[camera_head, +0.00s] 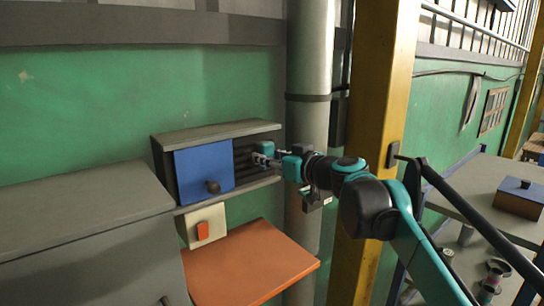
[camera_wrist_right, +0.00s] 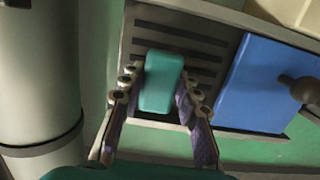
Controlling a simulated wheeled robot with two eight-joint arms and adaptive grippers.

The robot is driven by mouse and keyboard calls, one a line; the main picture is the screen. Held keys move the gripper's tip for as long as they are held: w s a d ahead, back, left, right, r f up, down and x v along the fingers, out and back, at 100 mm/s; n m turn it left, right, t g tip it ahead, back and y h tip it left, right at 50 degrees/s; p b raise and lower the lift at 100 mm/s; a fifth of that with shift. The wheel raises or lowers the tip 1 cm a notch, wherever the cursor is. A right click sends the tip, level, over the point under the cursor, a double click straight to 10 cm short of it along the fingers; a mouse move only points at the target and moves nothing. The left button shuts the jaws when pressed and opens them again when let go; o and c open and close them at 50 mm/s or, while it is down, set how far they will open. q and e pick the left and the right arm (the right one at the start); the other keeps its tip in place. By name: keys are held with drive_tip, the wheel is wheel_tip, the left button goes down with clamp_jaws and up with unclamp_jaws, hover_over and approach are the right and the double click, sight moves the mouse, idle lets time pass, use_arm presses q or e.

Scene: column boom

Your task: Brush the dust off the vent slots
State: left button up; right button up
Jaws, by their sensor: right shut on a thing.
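The vent slots (camera_wrist_right: 180,40) are dark parallel lines in a grey panel, close in front of my right gripper in the right wrist view. In the head view they lie in a shelf-like grey housing (camera_head: 205,133), partly hidden by the gripper. My right gripper (camera_head: 262,156) is shut on a teal block (camera_wrist_right: 162,82), apparently the brush's back. The block lies over the slots' lower part; its bristles are hidden, and I cannot tell whether they touch. No dust can be made out. My left gripper is not in view.
A blue panel (camera_head: 202,170) with a dark knob (camera_head: 213,187) covers the housing's left part. Below are a switch box (camera_head: 204,225) and an orange shelf (camera_head: 250,262). A grey pipe (camera_head: 309,60) and yellow post (camera_head: 385,70) stand right. A grey cabinet (camera_head: 75,215) stands left.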

drive_tip(key=shift+s+a, duration=0.45)
drive_tip(key=shift+a, duration=0.15)
drive_tip(key=shift+s+a, duration=0.4)
drive_tip(key=shift+a, duration=0.2)
drive_tip(key=shift+w+d+f, duration=0.25)
drive_tip(key=shift+w+d, duration=0.2)
drive_tip(key=shift+d, duration=0.2)
drive_tip(key=shift+w+d+f, duration=0.25)
drive_tip(key=shift+w+d, duration=0.25)
drive_tip(key=shift+d, duration=0.1)
drive_tip(key=shift+w+d+f, duration=0.25)
drive_tip(key=shift+w+d, duration=0.2)
drive_tip(key=shift+d, duration=0.2)
drive_tip(key=v, duration=0.5)
drive_tip(key=shift+s+d+f, duration=0.25)
drive_tip(key=shift+s+f, duration=0.1)
